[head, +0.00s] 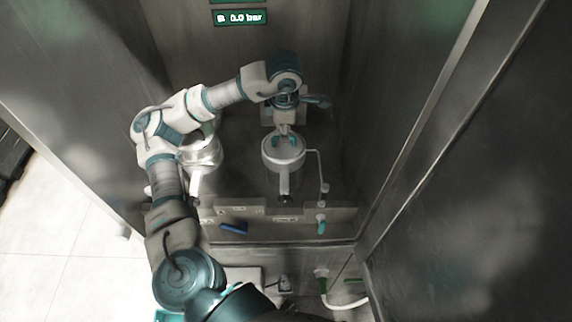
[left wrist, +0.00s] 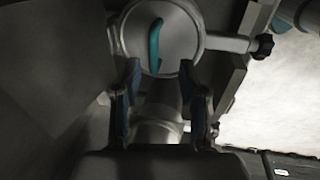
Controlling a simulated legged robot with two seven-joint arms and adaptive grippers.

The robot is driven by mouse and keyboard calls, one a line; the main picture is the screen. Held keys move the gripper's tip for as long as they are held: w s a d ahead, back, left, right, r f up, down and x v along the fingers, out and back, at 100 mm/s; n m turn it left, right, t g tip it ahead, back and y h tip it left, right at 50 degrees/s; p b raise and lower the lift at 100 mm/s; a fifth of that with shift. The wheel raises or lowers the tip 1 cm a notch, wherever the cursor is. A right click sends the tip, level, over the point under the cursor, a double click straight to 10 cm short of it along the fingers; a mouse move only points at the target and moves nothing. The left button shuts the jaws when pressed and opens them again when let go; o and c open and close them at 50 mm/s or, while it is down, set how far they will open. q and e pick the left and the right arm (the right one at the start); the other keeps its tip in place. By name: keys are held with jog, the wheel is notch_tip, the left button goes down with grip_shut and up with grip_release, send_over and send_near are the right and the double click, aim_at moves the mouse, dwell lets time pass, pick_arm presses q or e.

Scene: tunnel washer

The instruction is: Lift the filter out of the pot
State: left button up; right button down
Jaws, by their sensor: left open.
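The pot (head: 284,163) is a round metal housing with a side pipe and dark knob, below my left gripper in the head view. In the left wrist view, a round grey lid-like filter (left wrist: 177,45) with a curved teal handle (left wrist: 155,46) sits within the pot's rim. My left gripper (head: 284,140) is open and points down at the pot. In the left wrist view its fingers (left wrist: 163,85) are apart, with the handle beyond and between their tips; I see no contact. The gripper partly hides the filter in the head view. My right gripper is not in view.
A second round metal vessel (head: 202,152) stands left of the pot, partly behind my arm. A thin pipe with a teal-handled valve (head: 321,222) runs on the right. A blue handle (head: 233,228) lies in front. Metal walls close in both sides.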

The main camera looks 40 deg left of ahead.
aim_at(284, 159)
pick_arm(q)
jog(key=shift+a+f, duration=0.35)
jog(key=shift+f, duration=0.25)
jog(key=f, duration=0.1)
jog(key=a+f+p, duration=0.1)
jog(key=f, duration=0.1)
jog(key=w+f, duration=0.1)
jog(key=shift+a+f, duration=0.25)
jog(key=shift+a, duration=0.1)
jog(key=shift+w+d+f, duration=0.1)
jog(key=shift+w+f, duration=0.05)
jog(key=shift+f, duration=0.05)
jog(key=shift+d, duration=0.2)
jog(key=shift+c, duration=0.9)
grip_shut()
jog(key=shift+a, duration=0.1)
